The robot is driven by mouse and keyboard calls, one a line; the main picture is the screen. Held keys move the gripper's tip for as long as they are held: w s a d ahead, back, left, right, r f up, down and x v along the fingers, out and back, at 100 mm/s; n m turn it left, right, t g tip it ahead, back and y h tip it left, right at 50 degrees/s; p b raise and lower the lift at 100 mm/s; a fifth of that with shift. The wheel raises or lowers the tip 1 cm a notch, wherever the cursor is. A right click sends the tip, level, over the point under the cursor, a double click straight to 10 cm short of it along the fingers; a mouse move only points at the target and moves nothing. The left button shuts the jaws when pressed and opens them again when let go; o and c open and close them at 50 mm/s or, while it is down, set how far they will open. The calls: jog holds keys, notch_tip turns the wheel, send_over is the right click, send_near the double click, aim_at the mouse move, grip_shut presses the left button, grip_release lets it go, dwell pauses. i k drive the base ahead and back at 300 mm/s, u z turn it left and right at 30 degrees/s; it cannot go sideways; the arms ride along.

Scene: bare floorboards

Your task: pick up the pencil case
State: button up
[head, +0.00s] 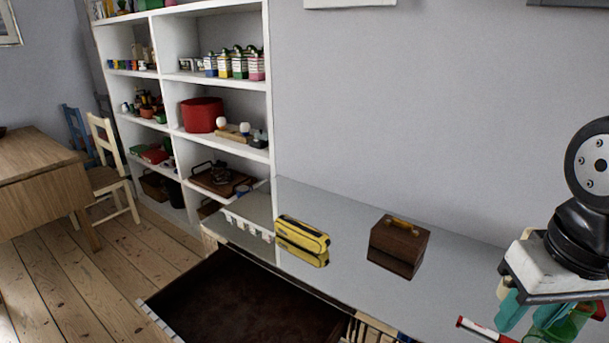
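The pencil case looks to be the yellow oblong case with black trim (302,235). It lies on the glossy grey counter (350,215), left of the middle, and its reflection shows below it. My arm comes in at the right edge, well to the right of the case and apart from it. Its end is near the lower right corner, where teal and green parts overlap below a white block. I cannot make out the fingertips or whether they hold anything.
A brown box with a yellow handle (401,236) stands right of the case. A dark drawer (240,303) is pulled out below the counter. A red-and-white item (484,329) lies at the lower right. White shelves (218,144) and a wooden table (40,165) stand left.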

aim_at(308, 237)
jog(key=z, duration=0.1)
jog(key=k, duration=1.05)
jog(key=u, duration=1.2)
jog(key=i, duration=1.15)
jog(key=z, duration=0.65)
jog(key=i, duration=0.35)
jog(key=z, duration=0.45)
